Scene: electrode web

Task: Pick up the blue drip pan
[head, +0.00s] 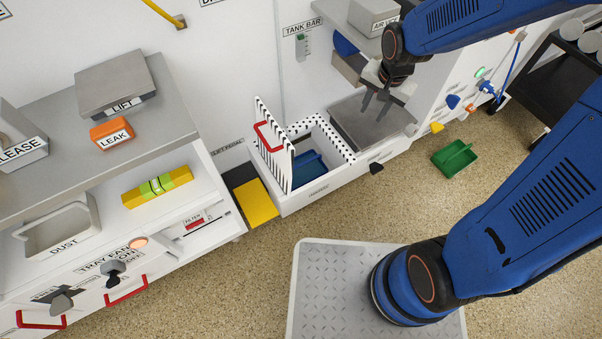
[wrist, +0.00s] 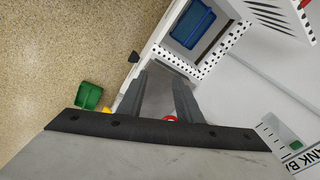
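The blue drip pan (head: 308,173) lies inside a white compartment with a black-dotted rim (head: 340,147). Its striped lid (head: 272,147), with a red handle, stands raised at the left. The lid and walls hide part of the pan. In the wrist view, the blue pan (wrist: 193,24) shows at the top, beyond my fingertips. My gripper (head: 375,108) is open and empty, above the grey plate (head: 375,121) to the right of the compartment. In the wrist view, my gripper's fingers (wrist: 160,78) are apart with nothing between them.
A green pan (head: 454,158) lies on the floor at the right. A dark knob (head: 376,168) sticks out from the cabinet front. A shelf with a grey box (head: 372,14) overhangs behind my gripper.

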